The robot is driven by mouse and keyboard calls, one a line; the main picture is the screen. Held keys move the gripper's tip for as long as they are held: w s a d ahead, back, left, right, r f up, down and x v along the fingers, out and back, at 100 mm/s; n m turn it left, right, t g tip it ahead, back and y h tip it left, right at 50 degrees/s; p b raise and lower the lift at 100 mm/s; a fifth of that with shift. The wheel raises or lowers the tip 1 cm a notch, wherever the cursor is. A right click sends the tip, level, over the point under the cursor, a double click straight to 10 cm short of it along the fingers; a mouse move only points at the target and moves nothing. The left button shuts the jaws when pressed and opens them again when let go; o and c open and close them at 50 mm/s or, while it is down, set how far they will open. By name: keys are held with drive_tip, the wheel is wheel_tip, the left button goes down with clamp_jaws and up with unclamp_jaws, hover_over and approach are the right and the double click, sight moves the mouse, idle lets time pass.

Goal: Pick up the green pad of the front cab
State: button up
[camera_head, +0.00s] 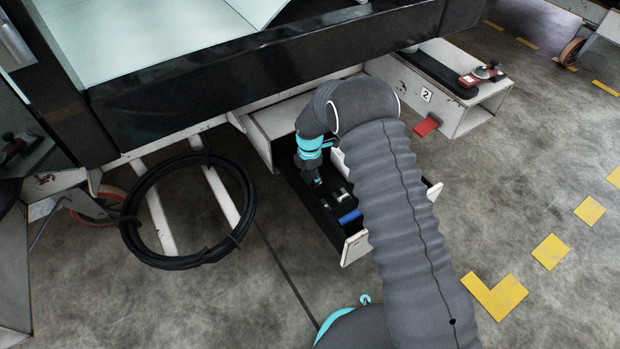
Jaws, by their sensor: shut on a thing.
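No green pad can be made out in this view. The cab is a large body with a black lower edge (210,95) and pale panels across the top. Under it an open drawer (356,248) with a dark inside and white front holds a blue item (349,217) and small silvery items (338,193). My gripper (317,184) reaches down into the drawer on its left side, below a teal wrist joint. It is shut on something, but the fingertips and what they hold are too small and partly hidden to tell. My grey sleeved arm covers the right part of the drawer.
A black cable coil (130,215) lies left of the drawer over white rails. Floor at right is clear, with yellow markings.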

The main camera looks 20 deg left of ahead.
sight(309, 175)
wheel_tip(309, 175, up, 3)
drive_tip(key=shift+r, duration=0.15)
drive_tip(key=s+d+r, duration=0.1)
drive_tip(key=d+r, duration=0.2)
drive_tip(key=d, duration=0.2)
drive_tip(key=s+d+r+p, duration=0.1)
drive_tip(key=d+r, duration=0.2)
drive_tip(key=d, duration=0.3)
drive_tip(key=shift+s+d+r, duration=0.15)
drive_tip(key=shift+d+r, duration=0.05)
drive_tip(key=shift+r, duration=0.05)
